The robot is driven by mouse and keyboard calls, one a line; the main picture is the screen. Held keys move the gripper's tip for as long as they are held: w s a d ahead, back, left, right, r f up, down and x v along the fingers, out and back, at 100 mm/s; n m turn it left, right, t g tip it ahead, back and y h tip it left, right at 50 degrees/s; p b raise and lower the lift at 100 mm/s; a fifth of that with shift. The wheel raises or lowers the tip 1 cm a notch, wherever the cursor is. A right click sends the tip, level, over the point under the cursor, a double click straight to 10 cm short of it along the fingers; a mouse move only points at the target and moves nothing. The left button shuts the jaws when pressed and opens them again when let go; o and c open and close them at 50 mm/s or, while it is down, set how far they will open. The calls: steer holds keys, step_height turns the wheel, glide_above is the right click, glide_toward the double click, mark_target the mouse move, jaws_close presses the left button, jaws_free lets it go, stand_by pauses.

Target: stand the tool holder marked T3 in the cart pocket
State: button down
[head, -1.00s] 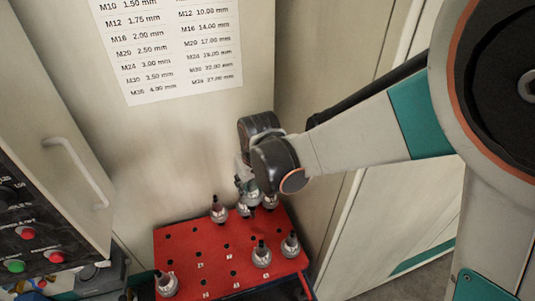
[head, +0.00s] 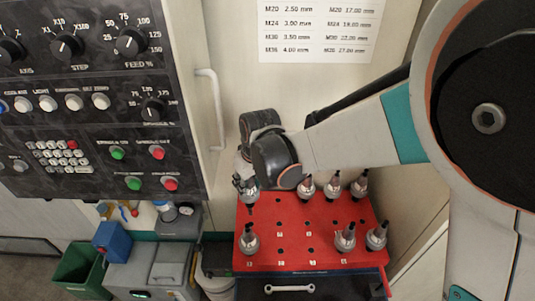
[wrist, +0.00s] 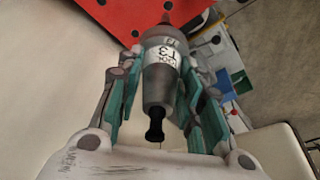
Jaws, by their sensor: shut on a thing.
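The tool holder marked T3 (wrist: 160,65) shows in the wrist view between the green-lined fingers of my gripper (wrist: 165,95), which is shut on it. Its white label reads T3. In the head view my gripper (head: 246,185) hangs at the left back edge of the red cart top, with the held tool holder (head: 250,198) below it, partly hidden by the wrist. The red cart top (head: 290,228) has rows of dark pocket holes. It also shows at the top of the wrist view (wrist: 110,12). I cannot tell whether the held holder touches the cart.
Several other tool holders stand on the cart: one at front left (head: 250,240), two at front right (head: 376,237), three along the back right (head: 332,186). A control panel (head: 90,100) is at left. A green bin (head: 80,270) and grey boxes stand on the floor side.

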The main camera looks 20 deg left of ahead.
steer(key=shift+s+a+f, duration=0.1)
steer(key=shift+a+f, duration=0.05)
steer(key=b, duration=0.3)
glide_above(250, 207)
steer(key=w, duration=0.1)
steer(key=shift+x, duration=2.2)
steer(key=shift+s+f+b, duration=0.15)
steer(key=shift+f+b, duration=0.15)
steer(key=shift+f, duration=0.1)
steer(key=shift+f+b, duration=0.15)
steer(key=shift+b, duration=0.15)
steer(key=shift+f+b, duration=1)
steer(key=shift+f, duration=0.5)
steer(key=shift+f+b, duration=1.4)
steer(key=shift+f, duration=0.25)
